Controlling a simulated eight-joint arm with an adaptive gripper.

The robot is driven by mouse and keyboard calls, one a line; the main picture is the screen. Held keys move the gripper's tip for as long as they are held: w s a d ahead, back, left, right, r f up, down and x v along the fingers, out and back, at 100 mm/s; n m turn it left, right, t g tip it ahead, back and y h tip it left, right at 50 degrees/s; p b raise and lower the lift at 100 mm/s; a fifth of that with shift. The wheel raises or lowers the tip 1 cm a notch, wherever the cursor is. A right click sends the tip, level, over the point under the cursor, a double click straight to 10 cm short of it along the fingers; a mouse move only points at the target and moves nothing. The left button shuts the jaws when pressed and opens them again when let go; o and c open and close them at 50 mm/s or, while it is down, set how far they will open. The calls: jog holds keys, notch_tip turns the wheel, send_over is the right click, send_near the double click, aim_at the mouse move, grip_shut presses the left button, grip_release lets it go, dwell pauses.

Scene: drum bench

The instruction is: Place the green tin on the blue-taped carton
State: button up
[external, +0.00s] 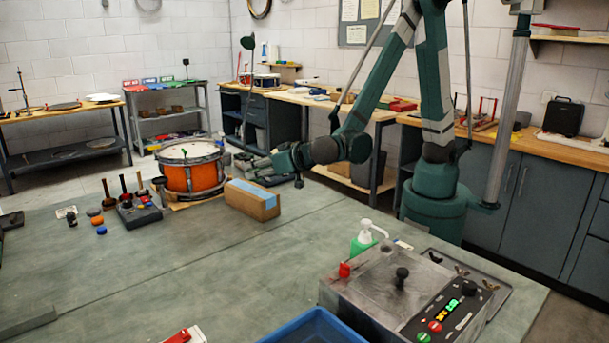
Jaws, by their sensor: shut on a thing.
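The blue-taped carton (252,202) is a brown box with a blue strip along its top, standing on the grey-green bench beside the orange drum. My gripper (247,168) points left, above and behind the carton in the picture. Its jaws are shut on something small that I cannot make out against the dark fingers. I cannot pick out the green tin for certain in this view. Nothing is seen resting on the carton's top.
The orange drum (190,172) stands left of the carton. Several mallets stand in a dark holder (139,212). A green pump bottle (362,244), a grey control box (395,290) and a blue bin (312,328) are at the front right. The bench middle is clear.

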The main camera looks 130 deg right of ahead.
aim_at(259, 179)
jog(key=shift+f, duration=0.35)
jog(key=shift+f, duration=0.1)
jog(key=shift+f+b, duration=0.55)
jog(key=shift+f, duration=1.2)
jog(key=shift+f, duration=0.2)
jog(key=o, duration=0.9)
jog(key=shift+r, duration=0.2)
jog(key=shift+a, duration=0.1)
jog(key=shift+p+v, duration=1.25)
jog(key=shift+v, duration=4.7)
